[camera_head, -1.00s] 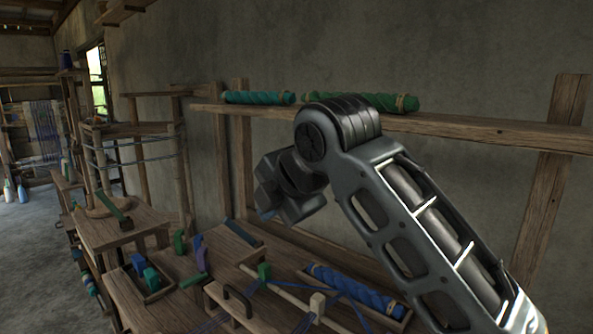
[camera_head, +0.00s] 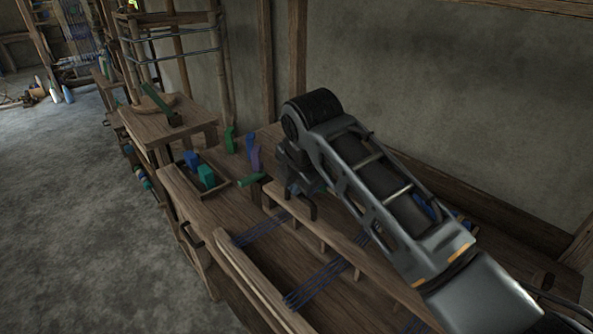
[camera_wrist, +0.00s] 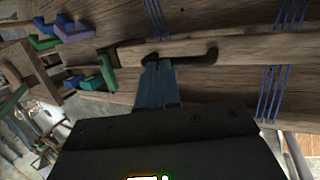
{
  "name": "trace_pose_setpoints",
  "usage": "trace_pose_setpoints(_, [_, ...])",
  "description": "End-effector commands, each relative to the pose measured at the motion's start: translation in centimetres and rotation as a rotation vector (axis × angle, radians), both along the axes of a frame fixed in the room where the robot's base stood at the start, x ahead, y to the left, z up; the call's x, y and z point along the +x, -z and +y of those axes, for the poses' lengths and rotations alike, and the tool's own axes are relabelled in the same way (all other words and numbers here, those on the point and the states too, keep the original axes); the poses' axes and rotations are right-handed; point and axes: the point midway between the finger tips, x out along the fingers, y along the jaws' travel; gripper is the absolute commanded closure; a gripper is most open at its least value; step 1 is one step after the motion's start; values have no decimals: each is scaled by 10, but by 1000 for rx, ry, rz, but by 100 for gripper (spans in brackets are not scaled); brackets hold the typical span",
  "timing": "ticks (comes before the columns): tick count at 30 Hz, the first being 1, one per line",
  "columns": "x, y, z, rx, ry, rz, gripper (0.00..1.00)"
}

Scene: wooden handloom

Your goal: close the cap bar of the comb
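The comb's long wooden bar (camera_head: 345,242) runs diagonally across the loom, with blue threads passing below it. I cannot tell whether the cap bar is seated or lifted. A dark handle (camera_head: 312,212) is on the bar beside my gripper (camera_head: 305,192), which is largely hidden by its own arm. In the wrist view, my gripper's blue fingers (camera_wrist: 158,68) lie side by side with no clear gap. Their tips are close to a dark hooked handle (camera_wrist: 208,58) and a pale wooden bar (camera_wrist: 180,47). Contact is unclear.
A small tray (camera_head: 222,184) with blue and green blocks stands left of my gripper. Green and purple pieces (camera_head: 254,158) stand behind it. A front beam (camera_head: 255,280) and blue threads (camera_head: 320,285) lie nearer. Open floor (camera_head: 80,220) is at the left.

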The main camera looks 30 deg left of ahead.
Motion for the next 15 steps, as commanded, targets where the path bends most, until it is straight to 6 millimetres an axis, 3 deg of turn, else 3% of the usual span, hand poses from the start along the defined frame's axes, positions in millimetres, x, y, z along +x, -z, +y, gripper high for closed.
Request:
trace_pose_setpoints(3, [-1,12,-2,-5,2,5,100])
trace_pose_setpoints(15, [-3,19,-2,-9,0,9,100])
